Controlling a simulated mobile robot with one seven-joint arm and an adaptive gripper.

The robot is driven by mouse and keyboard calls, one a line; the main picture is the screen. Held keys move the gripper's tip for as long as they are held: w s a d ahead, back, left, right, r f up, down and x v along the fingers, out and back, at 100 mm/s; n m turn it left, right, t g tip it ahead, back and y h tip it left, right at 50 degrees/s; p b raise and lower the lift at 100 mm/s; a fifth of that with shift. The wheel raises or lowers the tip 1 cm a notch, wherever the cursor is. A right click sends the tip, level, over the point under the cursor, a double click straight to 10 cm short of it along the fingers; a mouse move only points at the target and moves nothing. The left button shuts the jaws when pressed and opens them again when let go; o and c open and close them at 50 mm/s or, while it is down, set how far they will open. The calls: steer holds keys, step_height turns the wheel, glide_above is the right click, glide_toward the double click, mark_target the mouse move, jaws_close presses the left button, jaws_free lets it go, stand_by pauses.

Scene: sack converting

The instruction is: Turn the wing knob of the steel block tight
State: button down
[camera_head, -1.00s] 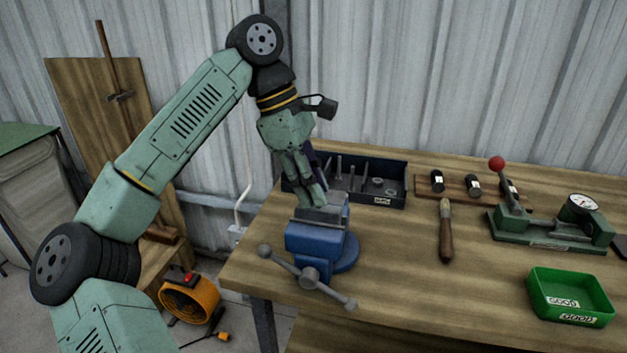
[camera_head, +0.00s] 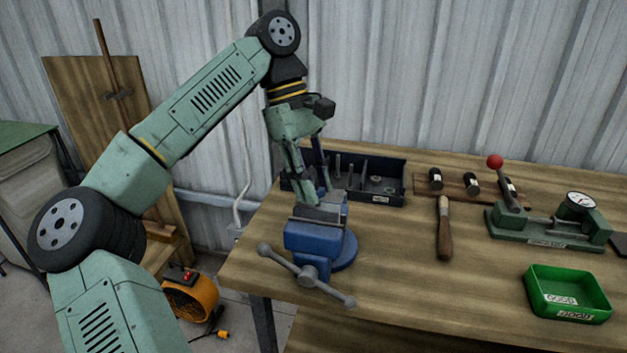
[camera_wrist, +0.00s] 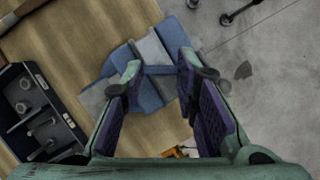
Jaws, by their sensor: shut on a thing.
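The grey steel block (camera_head: 318,214) sits at the top of the blue vise (camera_head: 312,240) near the bench's left end. My gripper (camera_head: 316,197) points down just over the block, its fingertips close to the top. In the wrist view the fingertips (camera_wrist: 158,72) stand apart on either side of a narrow blue-grey bar (camera_wrist: 160,70), which looks like the wing knob. The jaws are shut on it. The knob is mostly hidden by the fingers in the head view, so its angle and how tight it sits cannot be told.
A dark tray (camera_head: 375,180) of bolts and parts stands close behind the vise. The vise handle (camera_head: 306,275) sticks out in front. A wooden-handled tool (camera_head: 444,230), a green toggle press (camera_head: 550,230) and a green bin (camera_head: 568,296) lie to the right. Bare bench lies between.

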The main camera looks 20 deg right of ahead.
steer(key=c, duration=1.2)
jaws_free()
steer(key=shift+c, duration=0.2)
steer(key=v, duration=0.7)
steer(key=shift+r, duration=0.3)
